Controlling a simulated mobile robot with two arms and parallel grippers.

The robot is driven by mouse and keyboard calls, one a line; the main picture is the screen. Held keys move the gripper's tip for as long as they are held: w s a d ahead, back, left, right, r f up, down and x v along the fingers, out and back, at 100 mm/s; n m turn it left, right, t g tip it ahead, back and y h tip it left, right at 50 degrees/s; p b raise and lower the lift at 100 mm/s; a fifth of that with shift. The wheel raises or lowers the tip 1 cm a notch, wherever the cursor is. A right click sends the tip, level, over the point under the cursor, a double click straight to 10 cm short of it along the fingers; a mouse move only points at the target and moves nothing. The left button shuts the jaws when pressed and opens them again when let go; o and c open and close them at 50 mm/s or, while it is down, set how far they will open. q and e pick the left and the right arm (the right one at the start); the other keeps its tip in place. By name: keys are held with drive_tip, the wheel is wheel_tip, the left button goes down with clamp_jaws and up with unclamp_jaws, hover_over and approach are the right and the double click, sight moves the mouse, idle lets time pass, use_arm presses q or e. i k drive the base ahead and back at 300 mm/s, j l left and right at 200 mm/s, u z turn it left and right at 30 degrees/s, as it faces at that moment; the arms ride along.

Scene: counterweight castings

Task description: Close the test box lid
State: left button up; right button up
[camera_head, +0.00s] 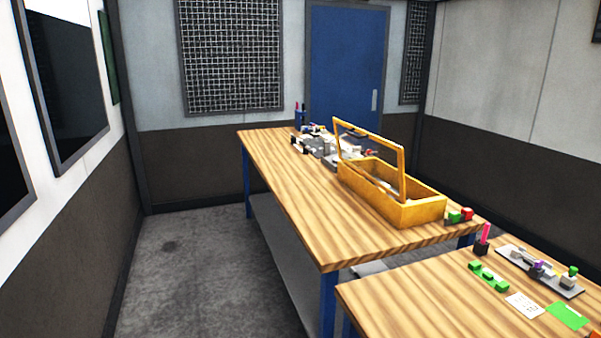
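The test box (409,213) is a yellow-orange open box on the right side of the far wooden table. Its lid (401,172) is a yellow frame with a see-through middle. The lid stands raised, tilted up from the box, so the box is open. Something pale lies inside the box, too small to make out. Neither of my grippers shows in this view.
The far wooden table (310,215) has clear room left of the box. Grey equipment (322,150) stands behind the box. A red and green button unit (459,216) sits beside it. A nearer table (420,305) holds green parts and cards. Open floor (200,270) lies left.

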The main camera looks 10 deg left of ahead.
sight(402, 197)
drive_tip(key=i+l+z, duration=0.1)
drive_tip(key=i, duration=0.4)
drive_tip(key=z, duration=0.55)
drive_tip(key=i+j+z, duration=0.2)
drive_tip(key=j+z, duration=0.15)
drive_tip(key=i+j+z, duration=0.1)
drive_tip(key=j+z, duration=0.2)
drive_tip(key=j, duration=0.3)
drive_tip(key=j+z, duration=0.35)
drive_tip(key=j, duration=0.15)
drive_tip(key=i+j, duration=0.05)
